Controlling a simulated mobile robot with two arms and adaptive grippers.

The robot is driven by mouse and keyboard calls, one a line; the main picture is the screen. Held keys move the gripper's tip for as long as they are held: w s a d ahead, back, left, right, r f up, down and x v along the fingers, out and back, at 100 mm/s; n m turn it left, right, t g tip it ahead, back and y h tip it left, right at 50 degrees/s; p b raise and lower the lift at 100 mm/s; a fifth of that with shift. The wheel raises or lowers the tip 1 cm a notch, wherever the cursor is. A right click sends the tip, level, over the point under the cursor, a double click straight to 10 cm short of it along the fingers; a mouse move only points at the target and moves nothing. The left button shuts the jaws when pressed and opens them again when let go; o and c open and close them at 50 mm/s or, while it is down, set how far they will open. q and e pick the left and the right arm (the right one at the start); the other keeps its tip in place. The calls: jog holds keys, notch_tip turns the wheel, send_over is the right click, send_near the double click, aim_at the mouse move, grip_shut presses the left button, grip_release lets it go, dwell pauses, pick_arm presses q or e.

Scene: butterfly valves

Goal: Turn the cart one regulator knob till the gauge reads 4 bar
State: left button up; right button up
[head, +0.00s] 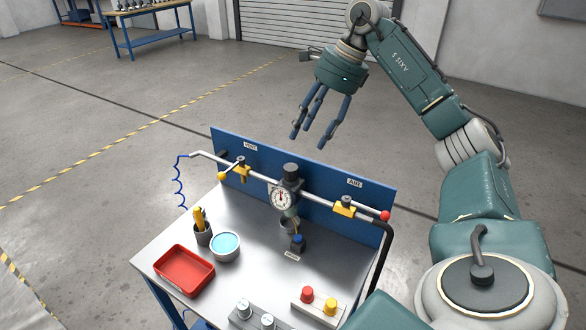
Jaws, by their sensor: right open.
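The cart (215,265) has a steel top and a blue back panel. A pipe along the panel carries the regulator, whose dark knob (290,171) sits on top. The round white gauge (281,199) is on the regulator's front; its needle looks roughly upright, but the figures are too small to read. My right gripper (322,128) is open and empty, with blue fingers pointing down. It hangs in the air above and behind the panel, up and to the right of the knob, apart from it. My left gripper is not in view.
Yellow valves (242,172) (344,207) flank the regulator on the pipe. A red tray (184,270), a bowl (225,246), a dark cup (203,234) and a box with red and yellow buttons (318,304) stand on the cart.

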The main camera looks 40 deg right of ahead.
aim_at(292, 167)
jog(key=x, duration=0.4)
jog(key=p+x, duration=0.1)
jog(key=x, duration=0.3)
jog(key=d+x, duration=0.1)
jog(key=x, duration=0.3)
jog(key=shift+d+f, duration=0.1)
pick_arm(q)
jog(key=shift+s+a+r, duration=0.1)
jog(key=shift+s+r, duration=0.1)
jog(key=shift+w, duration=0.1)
pick_arm(e)
jog(key=c, duration=1)
